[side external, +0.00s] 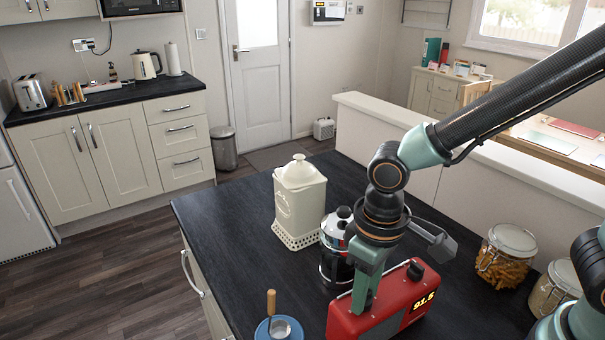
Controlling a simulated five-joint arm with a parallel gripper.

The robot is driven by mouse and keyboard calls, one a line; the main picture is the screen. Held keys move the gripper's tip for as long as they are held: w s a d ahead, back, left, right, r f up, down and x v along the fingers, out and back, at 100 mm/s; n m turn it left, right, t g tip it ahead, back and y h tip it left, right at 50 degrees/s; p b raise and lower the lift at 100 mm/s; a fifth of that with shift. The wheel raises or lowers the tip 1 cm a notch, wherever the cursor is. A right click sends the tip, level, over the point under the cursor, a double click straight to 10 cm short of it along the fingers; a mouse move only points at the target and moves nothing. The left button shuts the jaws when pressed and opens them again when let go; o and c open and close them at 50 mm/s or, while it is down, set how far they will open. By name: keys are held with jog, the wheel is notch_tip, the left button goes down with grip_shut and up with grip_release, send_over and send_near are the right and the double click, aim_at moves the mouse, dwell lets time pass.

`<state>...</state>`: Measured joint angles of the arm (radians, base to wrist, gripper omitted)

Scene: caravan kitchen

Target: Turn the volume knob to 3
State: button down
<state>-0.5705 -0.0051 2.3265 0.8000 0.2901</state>
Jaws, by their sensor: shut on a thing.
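The knob's marks and setting cannot be seen.
A black-and-glass coffee press (335,245) stands close behind the radio, with a cream canister (300,205) beyond it. A blue mug (279,329) with a brush is at the front left. Glass jars (505,255) stand right. The worktop's left part (225,240) is clear.

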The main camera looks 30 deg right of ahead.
jog(key=shift+s+d+f, duration=0.1)
jog(key=shift+s, duration=0.05)
dwell(2.1)
jog(key=c, duration=0.6)
grip_release()
jog(key=shift+o, duration=0.2)
jog(key=shift+r, duration=0.3)
notch_tip(320, 180, up, 12)
jog(key=shift+f, duration=0.2)
